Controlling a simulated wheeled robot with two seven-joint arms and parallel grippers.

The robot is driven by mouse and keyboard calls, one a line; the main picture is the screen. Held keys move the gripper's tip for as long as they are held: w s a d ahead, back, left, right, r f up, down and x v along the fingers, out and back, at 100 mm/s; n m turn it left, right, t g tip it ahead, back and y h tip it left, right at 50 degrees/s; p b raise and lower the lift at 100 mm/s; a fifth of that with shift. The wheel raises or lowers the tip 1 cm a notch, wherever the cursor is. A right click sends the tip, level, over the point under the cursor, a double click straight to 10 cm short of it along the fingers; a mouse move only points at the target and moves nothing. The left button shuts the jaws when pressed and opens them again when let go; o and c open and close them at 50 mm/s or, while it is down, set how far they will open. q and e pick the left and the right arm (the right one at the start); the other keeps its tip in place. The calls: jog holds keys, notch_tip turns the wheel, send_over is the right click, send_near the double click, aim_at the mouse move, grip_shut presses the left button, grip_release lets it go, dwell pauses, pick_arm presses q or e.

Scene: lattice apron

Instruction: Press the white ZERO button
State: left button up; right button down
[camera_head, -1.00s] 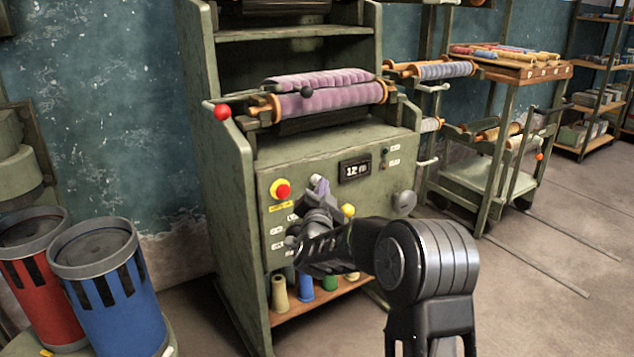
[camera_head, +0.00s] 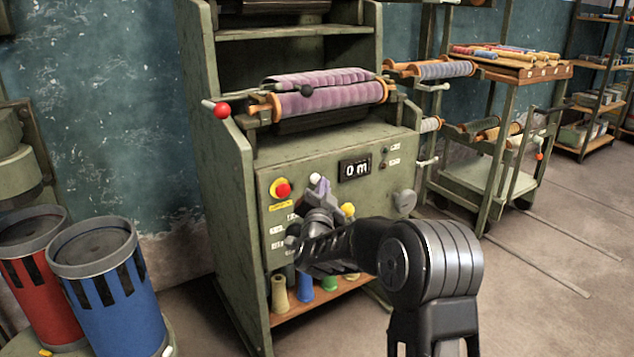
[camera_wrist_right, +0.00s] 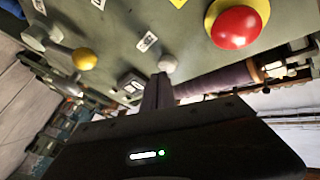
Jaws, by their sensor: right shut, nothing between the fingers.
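The white button (camera_head: 315,179) sits on the green machine's front panel, below and left of the display (camera_head: 354,169), which reads "0 m". My right gripper (camera_head: 322,187) is shut and empty, its tips right at the white button and partly overlapping it. In the right wrist view the white button (camera_wrist_right: 167,63) shows just beyond the tips of the closed fingers (camera_wrist_right: 160,80). I cannot tell whether they touch or whether the button is pushed in. My left gripper is not in view.
A red stop button (camera_head: 283,189) on a yellow base is left of the white one. A yellow knob (camera_head: 348,209) and a grey knob (camera_head: 404,201) lie to the right. A red-knobbed lever (camera_head: 222,110) projects at the upper left. Blue (camera_head: 108,290) and red bins stand at left.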

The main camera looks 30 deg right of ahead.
jog(key=shift+s, duration=0.4)
jog(key=shift+s, duration=0.15)
jog(key=shift+s+b, duration=0.8)
jog(key=shift+s, duration=1.6)
